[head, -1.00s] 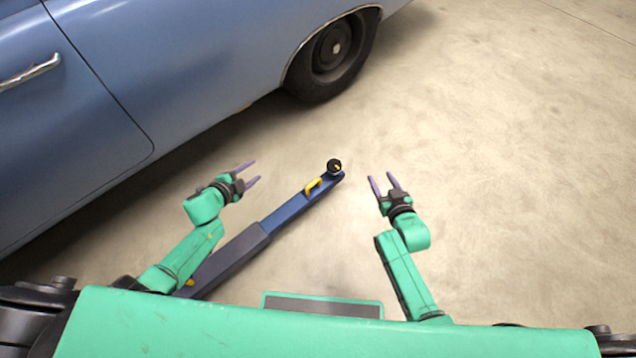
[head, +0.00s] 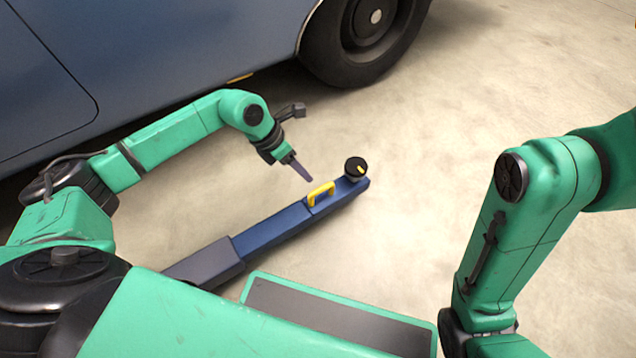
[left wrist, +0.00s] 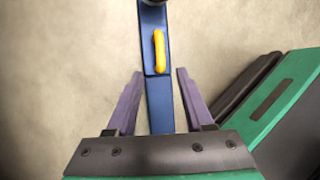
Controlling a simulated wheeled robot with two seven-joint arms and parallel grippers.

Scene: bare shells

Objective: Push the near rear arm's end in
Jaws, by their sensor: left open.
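The near rear arm lies low over the floor, with a grey outer sleeve (head: 205,262) and a blue inner part (head: 275,232). A yellow handle (head: 321,190) stands on the blue part, and a round black pad (head: 355,169) sits at its far end. My left gripper (head: 308,178) is open and points down just left of the handle, apparently above it. In the left wrist view, the yellow handle (left wrist: 159,50) lies just beyond and between the open fingers (left wrist: 159,72), with nothing held. My right gripper is out of view; only right arm links show.
A blue car (head: 170,50) with a black rear wheel (head: 370,35) stands behind the left arm. A small yellow piece shows under its sill. Bare concrete floor (head: 430,130) lies free right of the pad.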

